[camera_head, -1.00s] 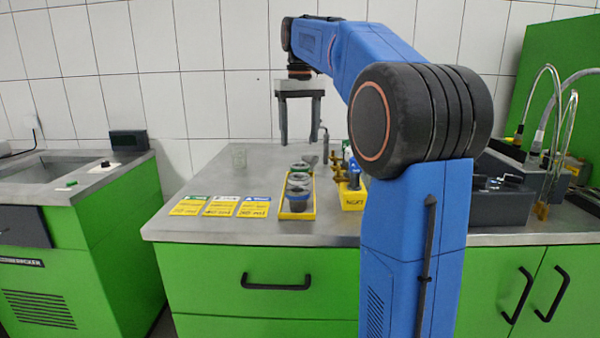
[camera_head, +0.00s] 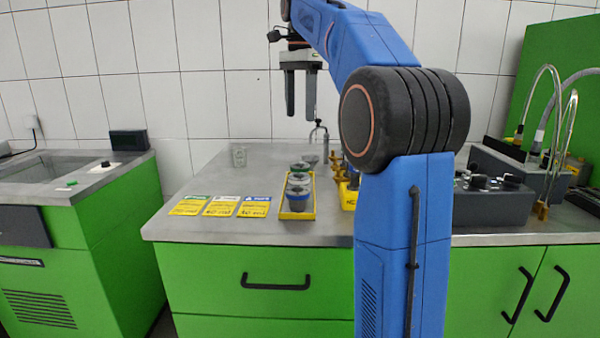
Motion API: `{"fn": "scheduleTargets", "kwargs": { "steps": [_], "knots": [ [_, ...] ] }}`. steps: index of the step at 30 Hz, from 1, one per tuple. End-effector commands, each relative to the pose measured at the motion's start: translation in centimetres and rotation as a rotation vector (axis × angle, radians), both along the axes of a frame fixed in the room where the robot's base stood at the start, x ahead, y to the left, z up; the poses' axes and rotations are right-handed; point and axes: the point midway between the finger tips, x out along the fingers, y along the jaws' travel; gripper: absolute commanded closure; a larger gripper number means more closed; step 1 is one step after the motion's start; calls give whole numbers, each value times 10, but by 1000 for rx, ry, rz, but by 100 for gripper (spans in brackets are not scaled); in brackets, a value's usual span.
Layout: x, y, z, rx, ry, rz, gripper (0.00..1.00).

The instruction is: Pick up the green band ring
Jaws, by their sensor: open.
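The green band ring (camera_head: 300,167) appears to be the rearmost of the grey rings in a narrow yellow tray (camera_head: 296,215) on the bench. Its green band is small and partly hidden by the rings in front. A grey ring (camera_head: 298,180) stands in the middle, and a blue-banded ring (camera_head: 298,196) stands at the front. My gripper (camera_head: 300,116) is open and empty, pointing down. It hangs above and apart from the tray, near the green band ring in the picture; its exact depth is hard to tell.
Three yellow cards (camera_head: 222,207) lie left of the tray. A small clear object (camera_head: 239,156) and a metal funnel-like part (camera_head: 311,159) stand behind. A yellow holder (camera_head: 348,196) stands to the right, partly hidden by my arm. The bench's left rear is clear.

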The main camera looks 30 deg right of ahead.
Motion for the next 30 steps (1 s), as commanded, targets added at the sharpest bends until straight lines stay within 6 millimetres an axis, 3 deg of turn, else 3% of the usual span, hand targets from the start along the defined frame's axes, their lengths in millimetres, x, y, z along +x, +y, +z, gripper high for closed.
{"fn": "scheduleTargets", "kwargs": {
  "steps": [5, 21, 30],
  "knots": [
    [-1, 0, -19, 1, 2, -6, 36],
    [-1, 0, -109, 1, 2, -3, 36],
    [-1, 0, -129, 0, 1, -3, 36]
  ]
}}
